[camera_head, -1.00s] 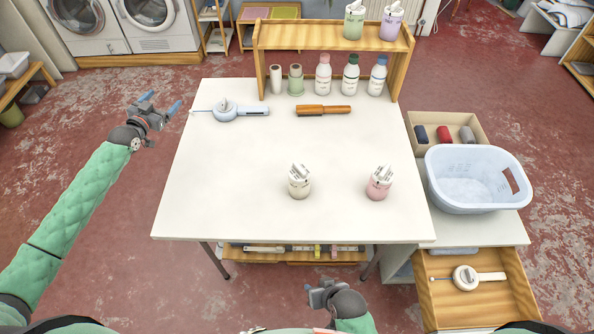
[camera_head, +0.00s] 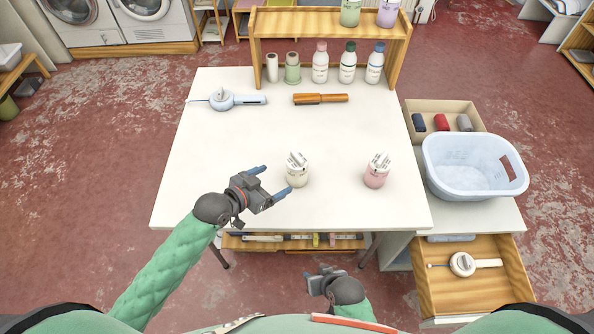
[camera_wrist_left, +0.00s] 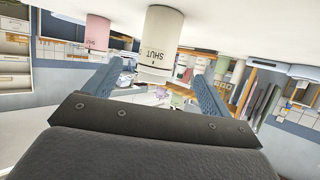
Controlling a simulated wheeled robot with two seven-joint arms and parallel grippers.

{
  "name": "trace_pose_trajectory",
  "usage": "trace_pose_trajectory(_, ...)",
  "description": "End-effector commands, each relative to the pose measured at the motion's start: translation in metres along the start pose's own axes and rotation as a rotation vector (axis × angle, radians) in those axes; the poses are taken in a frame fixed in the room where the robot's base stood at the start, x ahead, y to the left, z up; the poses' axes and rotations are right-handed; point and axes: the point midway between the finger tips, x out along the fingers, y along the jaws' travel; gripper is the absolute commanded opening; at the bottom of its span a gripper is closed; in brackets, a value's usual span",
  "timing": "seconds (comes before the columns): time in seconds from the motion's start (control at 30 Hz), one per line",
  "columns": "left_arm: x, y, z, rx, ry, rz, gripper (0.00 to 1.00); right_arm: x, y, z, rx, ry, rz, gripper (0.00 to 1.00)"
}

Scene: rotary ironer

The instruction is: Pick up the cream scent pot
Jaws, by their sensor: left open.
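The cream scent pot (camera_head: 297,172) stands upright on the white table, left of the pink scent pot (camera_head: 376,172). My left gripper (camera_head: 270,182) is open just left of the cream pot, its blue fingers pointing at it. In the left wrist view, which is upside down, the cream pot (camera_wrist_left: 160,45) shows the word SHUT and lies ahead, between the directions of the two fingers. I cannot tell whether the fingers reach around it. My right gripper (camera_head: 318,283) is low in front of the table; its finger opening is unclear.
A laundry basket (camera_head: 470,165) and an open drawer (camera_head: 480,290) are at right. The table's middle is clear.

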Motion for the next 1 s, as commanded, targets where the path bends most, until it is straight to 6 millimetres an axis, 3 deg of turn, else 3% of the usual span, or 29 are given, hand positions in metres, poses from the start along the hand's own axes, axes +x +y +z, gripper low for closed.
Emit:
trace_pose_trajectory(0.3, 0.047, -0.001, 0.0, -0.001, 0.002, -0.001, 0.83, 0.0, 0.0, 0.0, 0.0, 0.0, 0.0, 0.36)
trace_pose_trajectory(0.63, 0.067, 0.0, 0.001, -0.001, 0.001, -0.001, 0.83, 0.0, 0.0, 0.0, 0.0, 0.0, 0.0, 0.36)
trace_pose_trajectory(1.0, 0.107, 0.003, 0.003, -0.001, 0.001, -0.001, 0.83, 0.0, 0.0, 0.0, 0.0, 0.0, 0.0, 0.36)
